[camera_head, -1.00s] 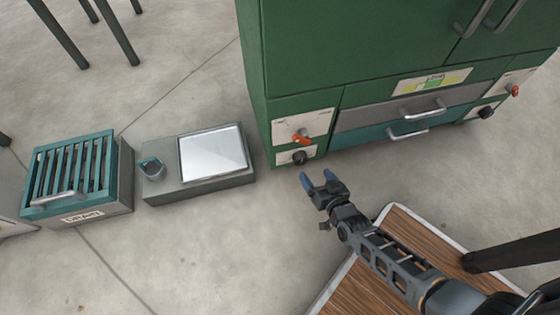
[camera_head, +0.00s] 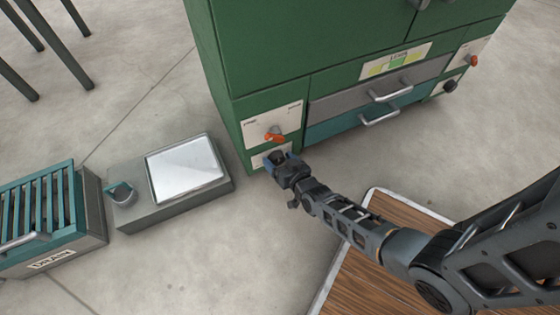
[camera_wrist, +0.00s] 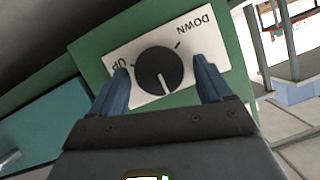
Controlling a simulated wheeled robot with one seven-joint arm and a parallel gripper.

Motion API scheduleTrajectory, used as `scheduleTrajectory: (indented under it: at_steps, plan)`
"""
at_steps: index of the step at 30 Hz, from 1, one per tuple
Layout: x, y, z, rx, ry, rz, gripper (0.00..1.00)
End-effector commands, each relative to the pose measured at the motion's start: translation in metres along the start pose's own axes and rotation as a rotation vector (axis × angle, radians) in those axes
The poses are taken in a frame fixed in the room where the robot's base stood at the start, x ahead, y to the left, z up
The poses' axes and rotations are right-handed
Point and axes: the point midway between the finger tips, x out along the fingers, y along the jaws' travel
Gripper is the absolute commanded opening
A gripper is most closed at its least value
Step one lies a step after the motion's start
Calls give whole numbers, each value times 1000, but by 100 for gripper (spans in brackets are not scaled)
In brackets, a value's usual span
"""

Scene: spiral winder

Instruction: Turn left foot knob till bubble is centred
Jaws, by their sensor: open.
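The left foot knob (camera_wrist: 158,71) is a black dial with a white pointer line on a white plate marked UP and DOWN in the wrist view. My gripper (camera_wrist: 160,80) is open, with its blue fingers on either side of the knob in that view. Whether the fingers touch it I cannot tell. In the head view, my gripper (camera_head: 281,158) is at the lower left of the green cabinet (camera_head: 300,55) and hides most of the knob. The level plate (camera_head: 396,62) on the cabinet front shows yellow and green bands. The bubble's position is too small to tell.
An orange lever (camera_head: 275,136) sits just above my gripper. A second orange lever (camera_head: 473,61) and black knob (camera_head: 450,86) are at the right. Drawer handles (camera_head: 380,118) stick out between them. A grey box with a bright plate (camera_head: 185,169) and a DRAIN crate (camera_head: 50,225) stand left.

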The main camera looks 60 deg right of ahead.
Motion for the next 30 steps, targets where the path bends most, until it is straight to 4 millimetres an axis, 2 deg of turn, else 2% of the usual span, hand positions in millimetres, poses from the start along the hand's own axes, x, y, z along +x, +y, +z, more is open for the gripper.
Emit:
scheduleTrajectory:
  at_steps: [2,19,30]
  plan:
    - [0,0,0,0,0,0,79]
    - [0,0,0,0,0,0,24]
    - [-2,-1,-3,-52,0,25,23]
